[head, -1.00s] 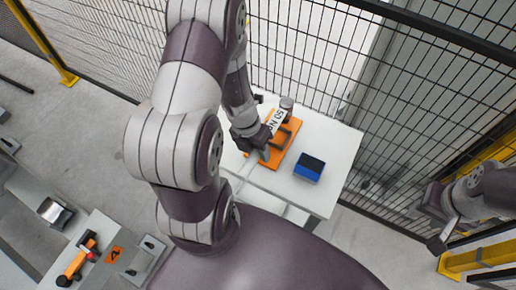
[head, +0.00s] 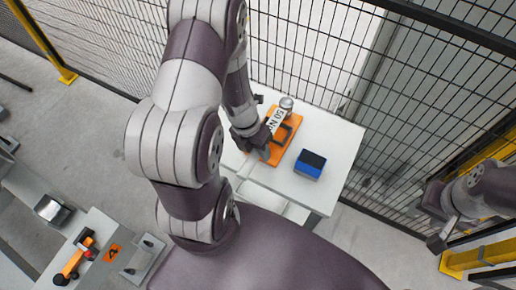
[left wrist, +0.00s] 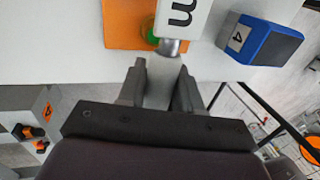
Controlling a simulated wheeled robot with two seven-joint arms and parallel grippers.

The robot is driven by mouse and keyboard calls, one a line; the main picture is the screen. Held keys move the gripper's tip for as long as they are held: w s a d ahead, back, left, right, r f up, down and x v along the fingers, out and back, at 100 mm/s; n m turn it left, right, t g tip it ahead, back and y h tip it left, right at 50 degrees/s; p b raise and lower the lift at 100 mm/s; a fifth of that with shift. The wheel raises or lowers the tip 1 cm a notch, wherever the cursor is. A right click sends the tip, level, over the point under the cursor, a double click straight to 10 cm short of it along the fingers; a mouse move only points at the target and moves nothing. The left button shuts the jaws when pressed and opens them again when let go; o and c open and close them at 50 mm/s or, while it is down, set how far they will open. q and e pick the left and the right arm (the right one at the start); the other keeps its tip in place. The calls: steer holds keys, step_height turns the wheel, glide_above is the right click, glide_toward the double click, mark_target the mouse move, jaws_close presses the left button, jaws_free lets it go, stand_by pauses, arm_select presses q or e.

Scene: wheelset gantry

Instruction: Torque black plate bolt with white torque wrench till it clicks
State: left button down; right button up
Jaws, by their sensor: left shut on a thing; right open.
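The white torque wrench (head: 279,118), with "50 N" lettering visible, lies over the orange base (head: 292,128) on the white table. My left gripper (head: 255,150) is shut on its handle. In the left wrist view the white handle (left wrist: 164,88) sits between my left fingers (left wrist: 160,90), and the lettered head (left wrist: 181,16) is beyond them over the orange base. A dark part (head: 283,133) on the base may be the black plate. The bolt is not visible. My right gripper (head: 437,243) is open and empty, far right, away from the table.
A blue box (head: 310,165) stands right of the base; its number label shows in the left wrist view. A silver cylinder (head: 286,103) is at the base's far end. A green spot (left wrist: 153,37) shows beside the wrench. Mesh fencing (head: 330,60) stands behind the table.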

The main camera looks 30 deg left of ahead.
arm_select(q)
steer(key=shift+f, duration=0.3)
steer(key=shift+a+r+m+p, duration=0.25)
steer(key=shift+a+m+p, duration=0.05)
steer(key=shift+a+p, duration=0.25)
steer(key=shift+a+f+m+p, duration=0.1)
steer(key=shift+a+m+p, duration=0.3)
steer(key=shift+a, duration=0.2)
steer(key=shift+a+f, duration=0.15)
